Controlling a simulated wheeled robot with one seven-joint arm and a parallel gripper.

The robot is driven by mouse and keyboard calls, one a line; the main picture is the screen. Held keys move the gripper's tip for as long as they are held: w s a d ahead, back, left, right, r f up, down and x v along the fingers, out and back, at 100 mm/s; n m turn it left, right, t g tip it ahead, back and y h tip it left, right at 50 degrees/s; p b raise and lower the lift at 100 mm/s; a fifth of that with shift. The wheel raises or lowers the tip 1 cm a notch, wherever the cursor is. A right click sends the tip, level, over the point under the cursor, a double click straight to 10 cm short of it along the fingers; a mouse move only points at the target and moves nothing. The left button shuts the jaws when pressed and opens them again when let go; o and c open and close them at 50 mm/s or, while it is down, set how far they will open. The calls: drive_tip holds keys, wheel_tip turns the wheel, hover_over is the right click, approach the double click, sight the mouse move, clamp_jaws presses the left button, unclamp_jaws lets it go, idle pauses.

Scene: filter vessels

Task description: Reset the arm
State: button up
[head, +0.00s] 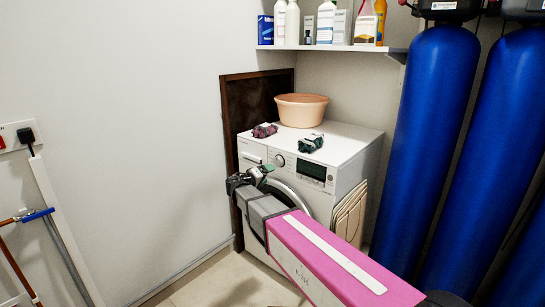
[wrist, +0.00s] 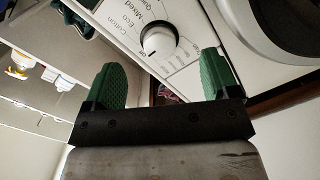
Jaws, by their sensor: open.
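My gripper (head: 262,172) is in front of the white washing machine (head: 350,150), near its upper left front, with my pink and grey arm reaching in from the lower right. In the wrist view my gripper (wrist: 162,80) has its two green fingers wide apart, with nothing held between them. The machine's round dial (wrist: 158,42) appears beyond the fingers, beside printed labels. The dial (head: 279,160) also shows in the head view, just above and right of the gripper. I cannot tell the exact gap between the fingers and the panel.
A peach basin (head: 301,110), a dark red bundle (head: 264,131) and a dark green bundle (head: 311,143) sit on the machine. A shelf (head: 340,48) with bottles hangs above. Tall blue tanks (head: 425,130) stand at right. The floor at left (head: 205,285) looks clear.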

drive_tip(key=s+d+f+m+g+y, duration=0.1)
drive_tip(key=s+d+f+g, duration=0.4)
drive_tip(key=d, duration=0.5)
drive_tip(key=s+d+f+m+g+y, duration=0.1)
drive_tip(key=s+d+f+g, duration=0.25)
drive_tip(key=d+f, duration=0.45)
drive_tip(key=s+d+f+m+g+y, duration=0.1)
drive_tip(key=s+d+f+g+y, duration=0.1)
drive_tip(key=s, duration=0.6)
drive_tip(key=s+d+f+m+g+y, duration=0.1)
drive_tip(key=s+d+f+g+y, duration=0.1)
drive_tip(key=s+d+f+y, duration=0.2)
drive_tip(key=s+d+y, duration=0.3)
drive_tip(key=s, duration=0.2)
drive_tip(key=shift+d+f+g, duration=0.2)
drive_tip(key=shift+f+g, duration=0.1)
drive_tip(key=shift+g, duration=0.05)
